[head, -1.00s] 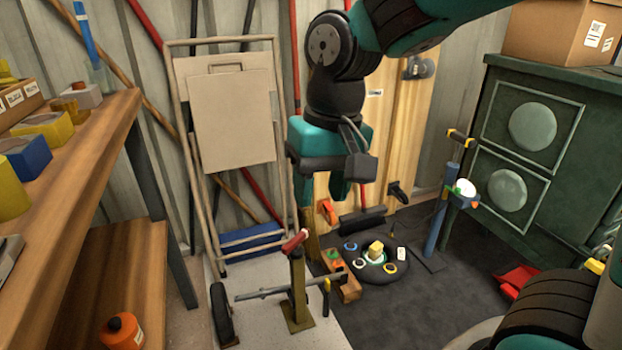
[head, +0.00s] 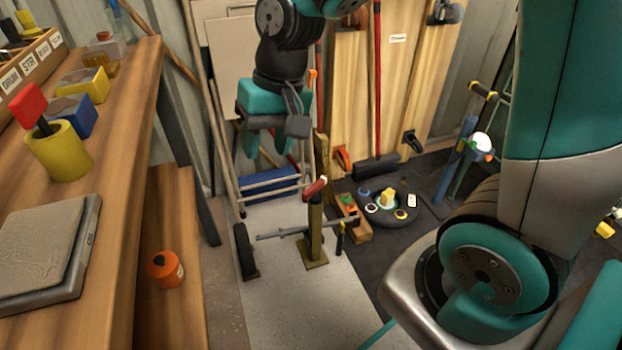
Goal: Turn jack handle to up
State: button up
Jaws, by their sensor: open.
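The jack (head: 314,230) is a post on a square olive base, standing on the pale floor strip beside a long axle. Its red handle (head: 316,188) with a pale end is at the post's top, tilted slightly up to the right rather than standing upright. My gripper (head: 278,148) hangs with its teal fingers down, open and empty. It appears above and to the left of the handle, apart from it. How far it is in depth I cannot tell.
A wooden workbench (head: 130,110) fills the left, with a scale (head: 45,245) and a yellow cup (head: 60,150). A wheel (head: 244,250) stands at the axle's left end. A folded trolley frame (head: 224,150) leans behind. A dark round tray (head: 400,216) lies to the right.

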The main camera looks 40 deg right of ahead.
jog(key=w+d+f+m+h+p, duration=0.2)
jog(key=w+d+f+m+p, duration=0.3)
jog(key=w+d+m, duration=0.45)
jog(key=m+h+p, duration=0.1)
jog(key=m, duration=0.3)
send_over(316, 184)
notch_tip(316, 184, down, 9)
jog(key=shift+g, duration=0.3)
notch_tip(316, 184, down, 16)
jog(key=b, duration=0.4)
jog(key=shift+a+f, duration=0.1)
jog(key=shift+f, duration=0.85)
jog(key=shift+c, duration=0.3)
jog(key=shift+m, duration=0.25)
grip_shut()
